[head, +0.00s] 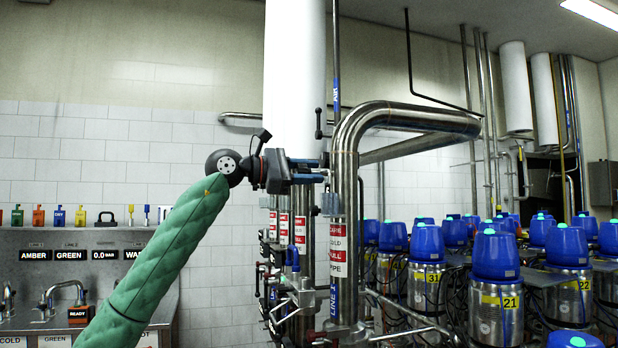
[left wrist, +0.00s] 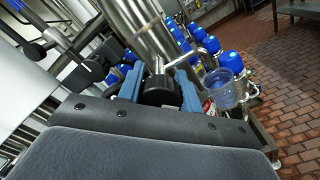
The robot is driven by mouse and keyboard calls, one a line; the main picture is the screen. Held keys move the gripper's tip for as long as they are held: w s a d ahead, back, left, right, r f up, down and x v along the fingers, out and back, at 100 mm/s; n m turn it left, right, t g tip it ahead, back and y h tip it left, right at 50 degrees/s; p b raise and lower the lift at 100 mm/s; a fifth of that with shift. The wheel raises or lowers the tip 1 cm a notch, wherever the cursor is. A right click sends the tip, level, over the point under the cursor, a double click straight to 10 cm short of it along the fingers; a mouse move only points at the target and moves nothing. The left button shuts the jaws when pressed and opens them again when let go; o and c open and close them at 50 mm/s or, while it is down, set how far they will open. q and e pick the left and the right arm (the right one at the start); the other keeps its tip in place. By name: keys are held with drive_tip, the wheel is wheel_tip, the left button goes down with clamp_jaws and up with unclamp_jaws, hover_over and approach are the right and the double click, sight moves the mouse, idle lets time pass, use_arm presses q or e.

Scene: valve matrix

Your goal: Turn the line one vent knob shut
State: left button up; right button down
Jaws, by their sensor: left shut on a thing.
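My left gripper (head: 322,171) reaches in from the left at the tall bent steel pipe, its blue fingers pointing right. In the left wrist view my left gripper (left wrist: 160,91) is shut on a black round knob (left wrist: 160,90), with one blue finger on each side of it. The knob sits in front of a thick steel pipe. In the head view the fingers and nearby fittings hide the knob. No label on the knob can be read, and its turn angle cannot be told. My right gripper is in neither view.
The bent steel pipe (head: 346,215) stands just right of the gripper, with red and white labels. Lower valves and handles (head: 292,258) crowd below. Several blue-capped steel units (head: 498,255) fill the right. A steel panel with displays (head: 68,254) stands at the left wall.

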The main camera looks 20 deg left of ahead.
sight(297, 172)
use_arm(q)
drive_tip(key=m+b, duration=0.2)
drive_tip(key=m, duration=0.2)
drive_tip(key=shift+f+m, duration=0.1)
drive_tip(key=shift+m, duration=0.3)
drive_tip(key=shift+m+b, duration=0.9)
drive_tip(key=shift+m, duration=0.9)
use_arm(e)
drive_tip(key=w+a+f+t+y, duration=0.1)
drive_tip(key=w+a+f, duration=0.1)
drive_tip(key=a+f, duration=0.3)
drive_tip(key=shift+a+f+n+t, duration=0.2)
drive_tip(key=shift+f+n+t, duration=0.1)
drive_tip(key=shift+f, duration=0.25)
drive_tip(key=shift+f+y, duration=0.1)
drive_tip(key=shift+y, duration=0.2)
use_arm(q)
drive_tip(key=o, duration=1)
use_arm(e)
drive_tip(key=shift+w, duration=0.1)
use_arm(q)
drive_tip(key=shift+b+v, duration=1)
drive_tip(key=shift+v, duration=2.9)
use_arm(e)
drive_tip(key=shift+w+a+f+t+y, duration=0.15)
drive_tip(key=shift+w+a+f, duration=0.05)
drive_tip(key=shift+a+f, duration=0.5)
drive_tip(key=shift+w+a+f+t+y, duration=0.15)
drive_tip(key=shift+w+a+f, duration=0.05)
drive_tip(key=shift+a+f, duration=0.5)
